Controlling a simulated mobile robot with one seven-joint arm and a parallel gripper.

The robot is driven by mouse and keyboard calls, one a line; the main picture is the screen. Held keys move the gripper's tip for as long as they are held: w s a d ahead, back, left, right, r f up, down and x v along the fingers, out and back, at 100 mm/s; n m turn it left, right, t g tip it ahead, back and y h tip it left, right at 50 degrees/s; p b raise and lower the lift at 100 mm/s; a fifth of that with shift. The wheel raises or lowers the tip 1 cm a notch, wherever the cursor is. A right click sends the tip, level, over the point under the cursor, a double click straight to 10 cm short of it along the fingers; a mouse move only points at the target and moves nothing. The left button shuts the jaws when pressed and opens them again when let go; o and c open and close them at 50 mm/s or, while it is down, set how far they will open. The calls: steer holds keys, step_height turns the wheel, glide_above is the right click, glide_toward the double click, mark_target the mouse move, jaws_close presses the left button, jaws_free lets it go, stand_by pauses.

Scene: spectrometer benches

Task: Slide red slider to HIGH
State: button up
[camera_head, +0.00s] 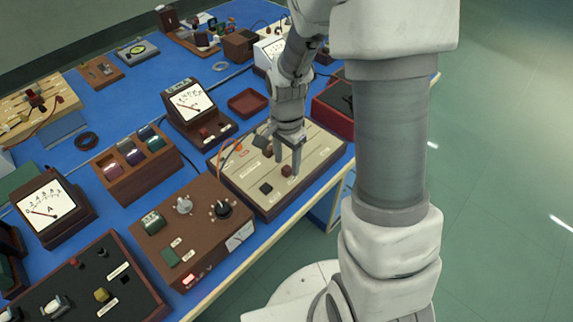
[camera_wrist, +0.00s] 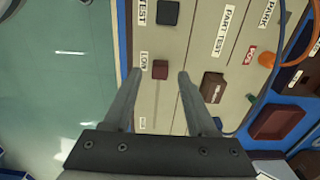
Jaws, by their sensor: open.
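The red slider (camera_wrist: 160,69) is a small dark red knob on a beige panel (camera_wrist: 190,40). In the wrist view it sits at the upper end of its slot, beside a label that seems to read LOW. The slot runs down toward another small label (camera_wrist: 142,124), too small to read. My gripper (camera_wrist: 160,73) is open, with one fingertip on each side of the knob; contact cannot be told. In the head view my gripper (camera_head: 287,160) points down over the panel (camera_head: 232,184), and the red slider (camera_head: 287,170) shows by its fingertips.
A brown box with knobs (camera_head: 180,250) stands left of the panel. A meter (camera_head: 190,105) stands behind. Open floor lies right of the bench.

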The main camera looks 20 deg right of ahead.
steer(key=shift+f, duration=0.9)
steer(key=shift+c, duration=0.3)
jaws_close()
stand_by(0.6)
